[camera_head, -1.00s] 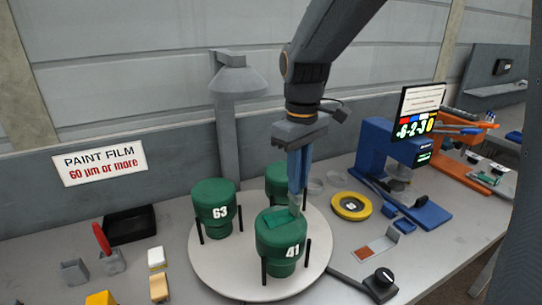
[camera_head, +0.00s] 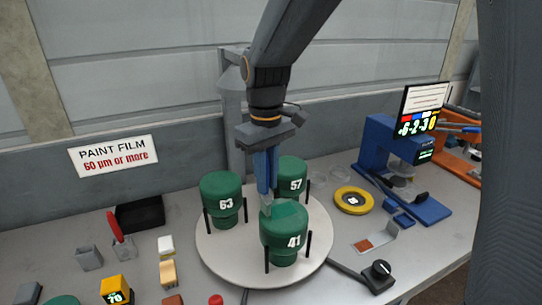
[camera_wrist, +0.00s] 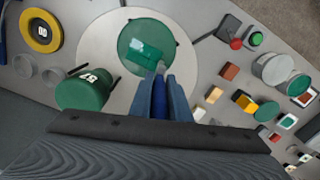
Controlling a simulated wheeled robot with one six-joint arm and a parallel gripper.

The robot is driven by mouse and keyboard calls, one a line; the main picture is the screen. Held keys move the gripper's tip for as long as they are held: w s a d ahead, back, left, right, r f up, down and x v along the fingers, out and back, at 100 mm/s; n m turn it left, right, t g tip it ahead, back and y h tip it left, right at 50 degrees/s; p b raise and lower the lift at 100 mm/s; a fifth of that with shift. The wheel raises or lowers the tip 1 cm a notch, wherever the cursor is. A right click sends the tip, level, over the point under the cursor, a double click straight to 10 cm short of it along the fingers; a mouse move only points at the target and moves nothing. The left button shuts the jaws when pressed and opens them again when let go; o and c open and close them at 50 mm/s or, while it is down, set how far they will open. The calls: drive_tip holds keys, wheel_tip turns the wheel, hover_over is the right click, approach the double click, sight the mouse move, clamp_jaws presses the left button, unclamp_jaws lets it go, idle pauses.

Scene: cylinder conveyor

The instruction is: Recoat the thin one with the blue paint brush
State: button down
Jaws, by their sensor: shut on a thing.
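Three dark green cylinders stand on a round white turntable (camera_head: 215,262): one marked 63 (camera_head: 222,192), one marked 57 (camera_head: 291,172) behind, and one marked 41 (camera_head: 285,245) in front. My gripper (camera_head: 264,160) is shut on the blue paint brush (camera_head: 264,186), held bristles down. The brush tip is at the left edge of the 41 cylinder's top; I cannot tell if it touches. In the wrist view, the brush (camera_wrist: 160,95) sits between my fingers, its tip over the top of the 41 cylinder (camera_wrist: 135,35). A lighter, glossy green patch lies on that top.
A wall sign (camera_head: 113,156) reads "PAINT FILM 60 µm or more". A yellow ring (camera_head: 353,200) and a blue device (camera_head: 390,165) stand at the right. Small cups and blocks, with a yellow gauge (camera_head: 117,289) showing 70, lie at the left.

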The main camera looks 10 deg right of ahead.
wheel_tip(320, 180, up, 3)
drive_tip(key=shift+s+r+p, duration=0.1)
drive_tip(key=shift+r+p, duration=0.05)
drive_tip(key=shift+p, duration=0.95)
drive_tip(key=shift+r, duration=2.35)
